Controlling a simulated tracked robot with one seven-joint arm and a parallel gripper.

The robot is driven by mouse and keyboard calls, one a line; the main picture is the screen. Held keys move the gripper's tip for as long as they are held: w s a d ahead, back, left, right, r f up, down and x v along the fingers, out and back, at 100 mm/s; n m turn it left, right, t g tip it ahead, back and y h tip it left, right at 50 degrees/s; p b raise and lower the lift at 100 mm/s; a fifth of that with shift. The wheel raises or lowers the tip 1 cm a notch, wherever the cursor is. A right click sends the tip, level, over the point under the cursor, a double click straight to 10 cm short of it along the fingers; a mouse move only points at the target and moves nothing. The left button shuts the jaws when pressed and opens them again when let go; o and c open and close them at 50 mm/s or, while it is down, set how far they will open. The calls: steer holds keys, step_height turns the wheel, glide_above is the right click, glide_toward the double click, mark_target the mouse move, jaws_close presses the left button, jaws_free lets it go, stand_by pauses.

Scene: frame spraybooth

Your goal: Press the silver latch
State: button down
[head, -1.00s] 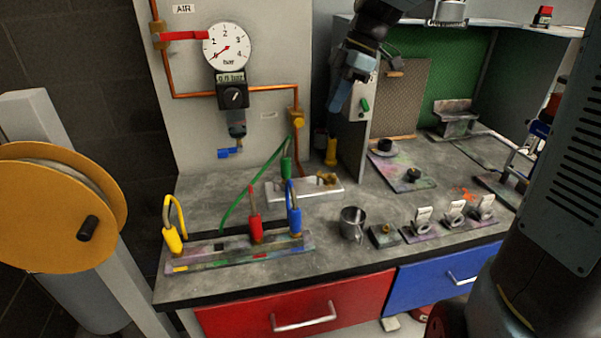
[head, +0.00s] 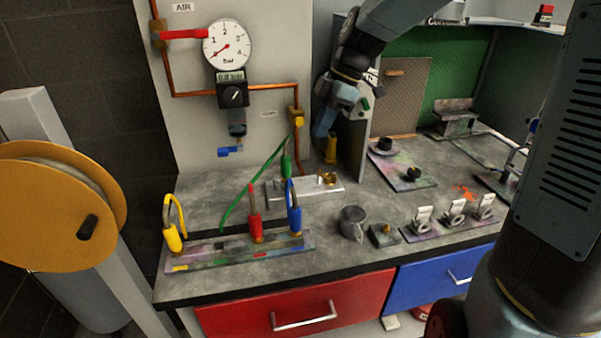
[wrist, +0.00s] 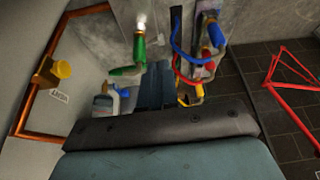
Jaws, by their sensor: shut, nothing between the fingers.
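A pale silver metal block (head: 300,190) lies on the bench below the copper pipe. A green hose connector (head: 286,166) stands at its back and a brass fitting (head: 328,179) sits at its right end. I cannot single out the silver latch for certain; it is small or hidden in this area. My gripper (head: 322,131) is shut and empty, pointing down above and behind the block's right end, apart from it. In the wrist view, the blue fingers (wrist: 155,85) reach toward the green connector (wrist: 126,70) and the bench.
A rack (head: 210,256) with yellow, red and blue hose connectors stands at front left. A metal cup (head: 351,222) is near the front edge. The gauge (head: 227,46) and copper pipe (head: 200,94) are on the wall. A booth partition (head: 354,150) stands right of my gripper.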

steer(key=x, duration=1.3)
steer(key=shift+d+f, duration=0.1)
